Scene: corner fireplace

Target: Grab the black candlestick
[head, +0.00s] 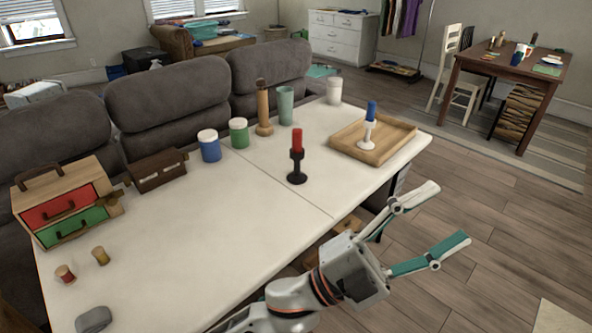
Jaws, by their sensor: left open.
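The black candlestick (297,172) stands upright on the white table (215,225), near the middle of its far half. A red candle (297,141) is set in its top. My left gripper (452,215) is open and empty, with its fingers spread beyond the table's right edge. It is to the right of the black candlestick and nearer to me, well apart from it. My right gripper is not in view.
A wooden tray (399,141) at the table's right end holds a white candlestick (368,134) with a blue candle. Blue (209,150) and green (239,134) jars, a wooden mill (264,112) and a green cup (286,108) line the back. A small drawer box (65,206) stands left.

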